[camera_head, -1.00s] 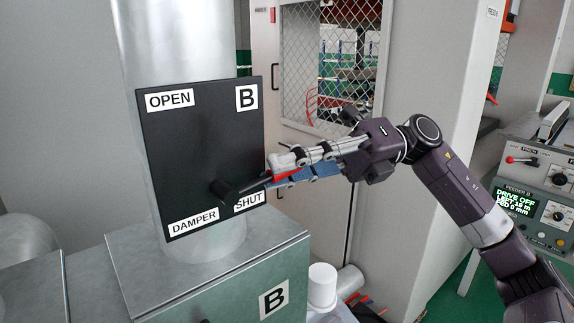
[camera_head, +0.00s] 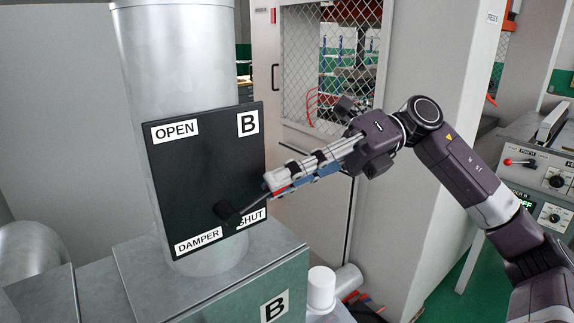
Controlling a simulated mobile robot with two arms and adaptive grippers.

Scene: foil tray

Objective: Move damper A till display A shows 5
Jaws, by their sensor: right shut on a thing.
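The damper in view is marked B, not A. Its black plate (camera_head: 195,165) is on a round metal duct, with OPEN at the upper left and SHUT at the lower right. A dark lever (camera_head: 245,208) runs from a black hub (camera_head: 225,211) up and right, just above the SHUT label. My right gripper (camera_head: 271,187) is shut on the lever's outer end, at the plate's right edge. Its fingertips hide that end. Damper A and display A are not seen. My left gripper is not in view.
A metal box (camera_head: 270,275) marked B stands below the plate. A white cylinder (camera_head: 320,288) is to its right. A cabinet with a mesh window (camera_head: 335,60) stands behind my right arm. A control console (camera_head: 545,180) is at the far right, its display partly hidden by my arm.

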